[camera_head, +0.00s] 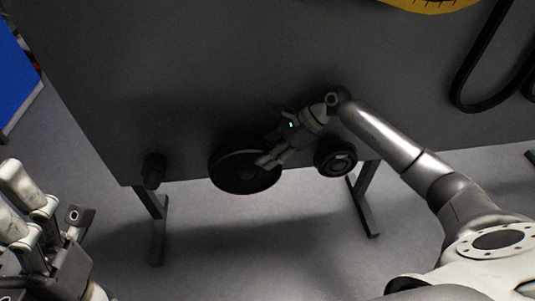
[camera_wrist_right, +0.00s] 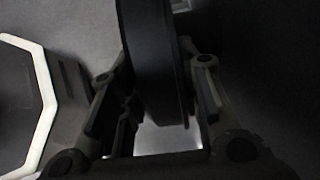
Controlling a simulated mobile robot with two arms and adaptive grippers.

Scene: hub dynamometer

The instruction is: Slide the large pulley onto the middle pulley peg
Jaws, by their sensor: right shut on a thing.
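The large pulley (camera_head: 245,172) is a wide black disc at the lower edge of a dark panel. My right gripper (camera_head: 268,161) is shut on its right rim. In the right wrist view the pulley (camera_wrist_right: 152,60) stands edge-on between the two fingers (camera_wrist_right: 160,105). The middle peg is not visible; the disc may cover it, and I cannot tell whether the pulley is on it. My left gripper (camera_head: 45,222) is at the lower left, away from the pulley; its fingertips are unclear.
A smaller black pulley (camera_head: 335,158) is close to the right of my right gripper. A short dark cylinder (camera_head: 153,170) is at the panel's left. A black belt (camera_head: 470,85) and a yellow round part (camera_head: 430,4) lie on the dark panel (camera_head: 180,70). Legs (camera_head: 362,200) stand below.

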